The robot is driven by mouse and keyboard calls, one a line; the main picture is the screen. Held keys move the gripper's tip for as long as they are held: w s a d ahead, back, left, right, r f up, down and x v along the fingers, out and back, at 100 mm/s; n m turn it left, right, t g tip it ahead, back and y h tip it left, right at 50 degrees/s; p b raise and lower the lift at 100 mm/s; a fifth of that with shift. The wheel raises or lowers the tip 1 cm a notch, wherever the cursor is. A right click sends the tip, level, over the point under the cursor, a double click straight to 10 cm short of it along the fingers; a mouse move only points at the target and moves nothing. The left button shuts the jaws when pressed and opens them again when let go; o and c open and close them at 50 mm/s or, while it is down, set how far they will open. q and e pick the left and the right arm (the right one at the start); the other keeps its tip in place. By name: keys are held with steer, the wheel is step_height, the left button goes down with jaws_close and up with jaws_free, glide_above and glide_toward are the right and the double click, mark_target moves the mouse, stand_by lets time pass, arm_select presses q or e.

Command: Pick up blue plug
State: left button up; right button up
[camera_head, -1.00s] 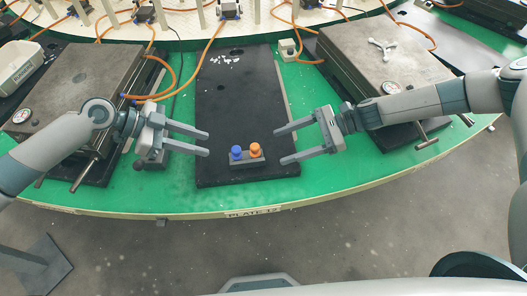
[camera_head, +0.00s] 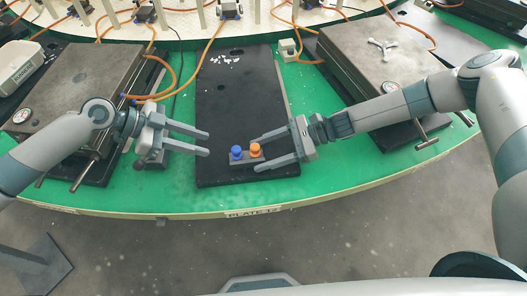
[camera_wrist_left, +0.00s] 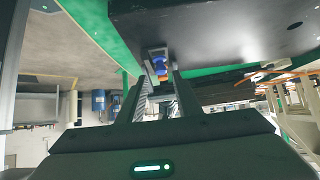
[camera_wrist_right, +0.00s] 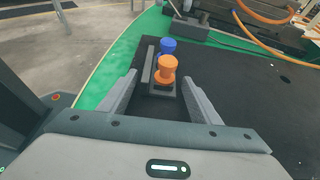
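The blue plug (camera_head: 236,152) stands upright in a small dark holder (camera_head: 247,161) on the black plate, left of the orange plug (camera_head: 256,150). My right gripper (camera_head: 254,154) is open, its fingers reaching either side of the orange plug. In the right wrist view the orange plug (camera_wrist_right: 167,68) is nearer and the blue plug (camera_wrist_right: 167,46) stands behind it, beyond the fingertips. My left gripper (camera_head: 208,143) is open and empty, to the left of the holder. The left wrist view shows the blue plug (camera_wrist_left: 158,66) ahead between the fingers.
The black plate (camera_head: 235,95) lies on the green table (camera_head: 185,188). Grey metal blocks (camera_head: 75,85) and (camera_head: 375,62) stand on both sides, with orange hoses behind. A small beige box (camera_head: 289,50) sits at the back. The plate's middle is clear.

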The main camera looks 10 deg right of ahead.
steer(key=c, duration=0.8)
arm_select(q)
steer(key=shift+o, duration=1.4)
step_height(320, 180, up, 7)
steer(key=m+g+y, duration=0.1)
steer(key=m+y, duration=0.3)
steer(key=y, duration=0.6)
glide_above(237, 153)
steer(key=w, duration=0.2)
steer(key=shift+w+a+r+t, duration=0.15)
steer(key=shift+a+r+t, duration=0.15)
steer(key=shift+r, duration=0.3)
steer(key=shift+f, duration=3.45)
